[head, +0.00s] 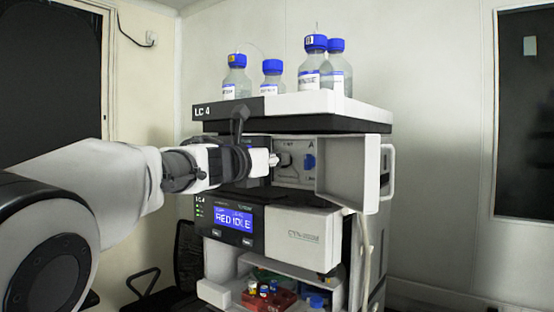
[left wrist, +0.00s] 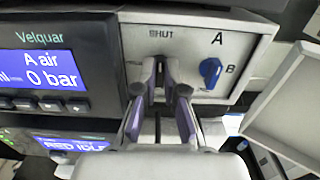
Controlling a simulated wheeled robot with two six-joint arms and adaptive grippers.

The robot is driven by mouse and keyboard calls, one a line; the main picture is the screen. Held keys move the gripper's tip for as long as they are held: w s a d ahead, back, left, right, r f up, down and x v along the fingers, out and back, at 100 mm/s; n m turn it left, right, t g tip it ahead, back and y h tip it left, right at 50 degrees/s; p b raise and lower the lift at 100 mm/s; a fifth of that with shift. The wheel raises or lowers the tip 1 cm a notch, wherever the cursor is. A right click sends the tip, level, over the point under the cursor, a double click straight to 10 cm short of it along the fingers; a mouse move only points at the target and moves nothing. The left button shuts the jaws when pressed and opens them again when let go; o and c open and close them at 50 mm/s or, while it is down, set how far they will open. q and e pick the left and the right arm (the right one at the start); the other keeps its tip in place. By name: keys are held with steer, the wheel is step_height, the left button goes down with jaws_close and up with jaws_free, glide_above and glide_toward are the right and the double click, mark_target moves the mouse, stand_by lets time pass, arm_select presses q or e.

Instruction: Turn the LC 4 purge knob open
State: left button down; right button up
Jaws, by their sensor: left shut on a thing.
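The LC 4 stack (head: 203,111) stands ahead with its label on the top tray. In its open pump bay a dark round purge knob (head: 287,161) sits on the pale valve panel (head: 292,177). My left gripper (head: 274,160) reaches in from the left and is at this knob. The knob's exact angle cannot be told. My right gripper is not in view.
A blue knob (head: 309,161) marked A and B is right of the fingers. An open door (head: 347,174) juts out at the right of the bay. A display (left wrist: 45,67) reads 0 bar. Bottles with blue caps (head: 316,65) stand on top.

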arm_select(q)
steer(key=shift+n, duration=0.3)
steer(key=n+p, duration=0.1)
steer(key=n, duration=0.2)
steer(key=shift+n+p, duration=0.4)
steer(key=shift+w+a+f+n+p, duration=0.1)
steer(key=shift+n+p, duration=1.25)
steer(key=shift+n, duration=1.5)
steer(key=shift+w+a+f+n+p, duration=0.1)
steer(key=shift+n+p, duration=1.25)
steer(key=shift+n, duration=1.5)
steer(key=shift+s, duration=0.1)
